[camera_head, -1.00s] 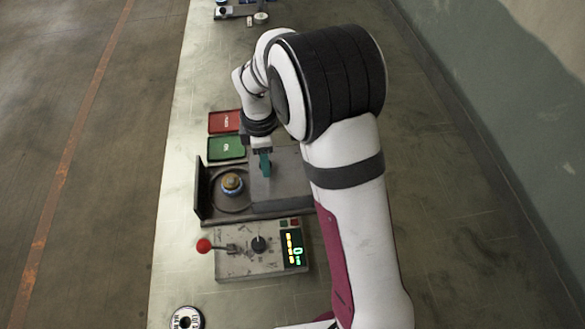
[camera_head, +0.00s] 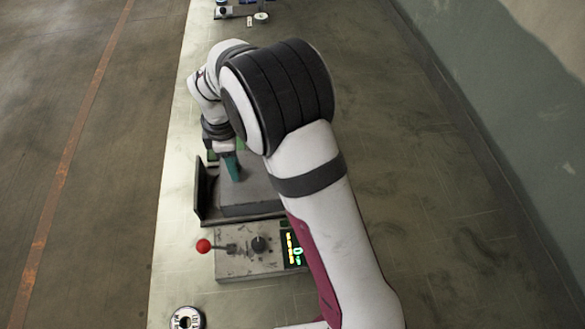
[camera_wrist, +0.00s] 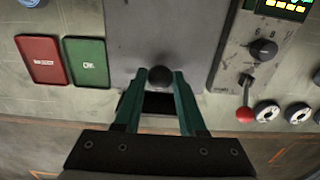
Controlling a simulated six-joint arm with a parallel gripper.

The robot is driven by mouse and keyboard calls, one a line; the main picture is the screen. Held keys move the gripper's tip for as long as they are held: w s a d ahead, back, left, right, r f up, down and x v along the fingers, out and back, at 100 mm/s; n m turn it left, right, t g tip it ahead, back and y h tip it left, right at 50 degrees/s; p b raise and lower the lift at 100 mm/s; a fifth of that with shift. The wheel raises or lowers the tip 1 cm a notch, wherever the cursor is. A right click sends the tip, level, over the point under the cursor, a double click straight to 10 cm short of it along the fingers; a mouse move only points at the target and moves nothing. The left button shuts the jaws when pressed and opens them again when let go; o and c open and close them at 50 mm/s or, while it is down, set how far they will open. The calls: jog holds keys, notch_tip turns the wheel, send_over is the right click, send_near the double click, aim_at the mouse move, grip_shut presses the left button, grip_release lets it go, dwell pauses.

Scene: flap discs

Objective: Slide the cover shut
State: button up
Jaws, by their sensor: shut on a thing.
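The grey sliding cover (camera_head: 253,190) lies over the base of the test station, near its left upright wall (camera_head: 201,188). The round spindle and disc seen earlier are hidden under it in the head view. My gripper (camera_head: 233,172) is at the cover's left part. In the wrist view, my gripper (camera_wrist: 161,80) is shut on the dark round knob (camera_wrist: 160,76) at the edge of the grey cover (camera_wrist: 160,35). A dark gap (camera_wrist: 158,103) shows between the fingers, just beyond the cover's edge.
A control box (camera_head: 245,262) with a red-ball lever (camera_head: 203,246) stands in front of the station. Red (camera_wrist: 42,60) and green (camera_wrist: 86,62) trays lie beside the cover. A disc (camera_head: 186,319) lies at the near table edge.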

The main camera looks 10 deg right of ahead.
jog(key=shift+a, duration=2.35)
jog(key=o, duration=1)
notch_tip(320, 180, up, 8)
jog(key=shift+r, duration=0.1)
jog(key=s+d+r+m, duration=0.6)
jog(key=s+d+m, duration=0.2)
jog(key=d, duration=0.2)
jog(key=s+d+m, duration=0.2)
jog(key=s+m, duration=0.2)
jog(key=s, duration=0.2)
jog(key=s+d+f+m+y, duration=0.1)
jog(key=s+d+m, duration=0.2)
jog(key=s+m, duration=0.2)
jog(key=s+d+m, duration=0.3)
jog(key=s+m, duration=0.2)
jog(key=s, duration=0.1)
jog(key=shift+s+d+f+y, duration=0.2)
jog(key=shift+s+y, duration=0.1)
jog(key=shift+y, duration=0.1)
